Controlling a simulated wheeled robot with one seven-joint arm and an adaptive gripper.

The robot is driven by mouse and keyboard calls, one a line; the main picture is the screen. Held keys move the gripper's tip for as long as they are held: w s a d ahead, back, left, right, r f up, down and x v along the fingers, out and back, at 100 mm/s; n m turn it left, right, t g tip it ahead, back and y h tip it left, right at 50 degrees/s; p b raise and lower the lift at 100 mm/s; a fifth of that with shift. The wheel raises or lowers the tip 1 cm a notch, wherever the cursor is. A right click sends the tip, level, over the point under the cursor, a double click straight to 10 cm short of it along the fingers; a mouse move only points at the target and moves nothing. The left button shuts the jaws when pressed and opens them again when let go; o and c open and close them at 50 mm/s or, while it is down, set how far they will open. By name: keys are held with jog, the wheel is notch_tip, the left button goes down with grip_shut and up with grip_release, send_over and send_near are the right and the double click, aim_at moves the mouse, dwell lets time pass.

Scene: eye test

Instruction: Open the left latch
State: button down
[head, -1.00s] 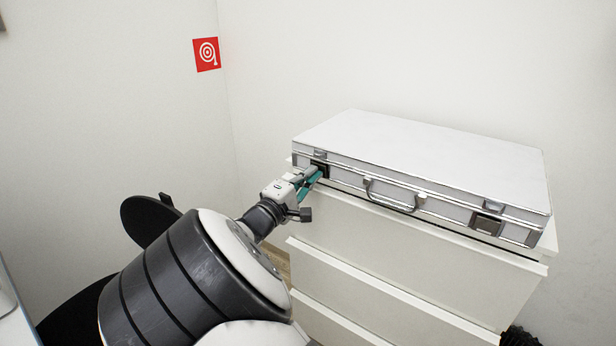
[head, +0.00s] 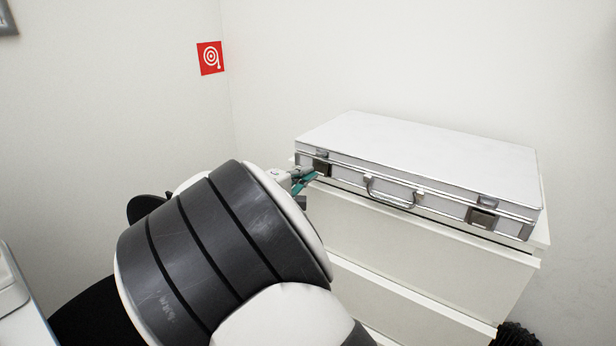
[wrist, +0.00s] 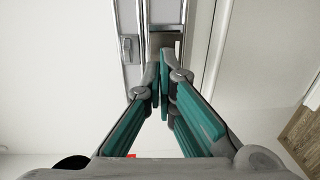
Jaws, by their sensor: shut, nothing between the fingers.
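A closed white briefcase (head: 420,145) with metal edges lies flat on a white drawer cabinet. Its left latch (head: 321,168) is a dark plate on the front face, near the left corner, with a metal catch above it. Its right latch (head: 482,217) is near the right end, and a metal handle (head: 392,193) is between them. My gripper (head: 316,175) has its teal fingers right at the left latch, and it also shows in the wrist view (wrist: 164,70). The fingertips are together with nothing held. They partly cover the latch in the wrist view, so I cannot tell whether they touch it.
The drawer cabinet (head: 420,240) stands against the wall below the briefcase. A red sign (head: 210,58) is on the wall at the back left. My arm fills the lower middle of the head view and hides part of the cabinet.

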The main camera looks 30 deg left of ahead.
jog(key=s, duration=1)
jog(key=shift+s+a+r+p, duration=0.25)
jog(key=shift+a+r+p, duration=0.2)
